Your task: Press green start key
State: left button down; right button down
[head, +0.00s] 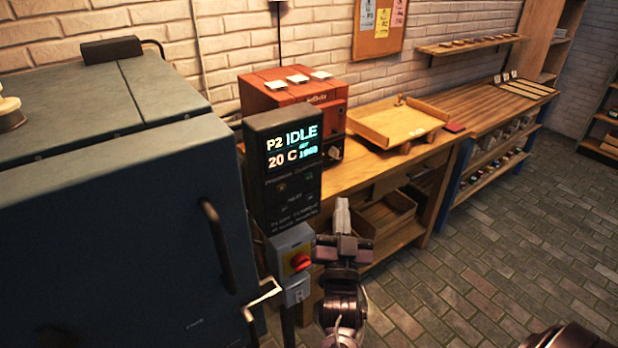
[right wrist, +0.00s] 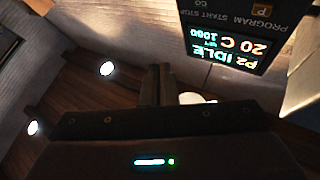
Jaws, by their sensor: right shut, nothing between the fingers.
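The control panel (head: 283,170) is a dark upright box in front of the workbench, and its screen reads P2 IDLE and 20 C. In the right wrist view the panel (right wrist: 235,35) appears upside down at the upper right, with PROGRAM, START and STOP lettering. My right gripper (head: 342,205) is shut and empty, to the right of the panel's lower part and apart from it in the picture. Its closed fingers show in the right wrist view (right wrist: 157,82). My left gripper is not in view.
A red stop knob (head: 300,261) sits on a grey box below the panel. A large dark kiln (head: 110,220) with a handle fills the left. Behind, the workbench (head: 365,178) holds a red machine (head: 290,92) and a wooden tray (head: 400,122). Open floor lies right.

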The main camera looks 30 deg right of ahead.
aim_at(309, 176)
jog(key=shift+w+a+b, duration=0.15)
jog(key=shift+w+b, duration=0.55)
jog(key=shift+w, duration=1.4)
jog(key=shift+w+a+b, duration=0.15)
jog(key=shift+w+b, duration=0.55)
jog(key=shift+w, duration=1.35)
jog(key=shift+w, duration=0.4)
jog(key=shift+w+a+b, duration=0.1)
jog(key=shift+w+b, duration=0.25)
jog(key=shift+b, duration=0.05)
jog(key=shift+s+p, duration=0.3)
jog(key=shift+s, duration=0.5)
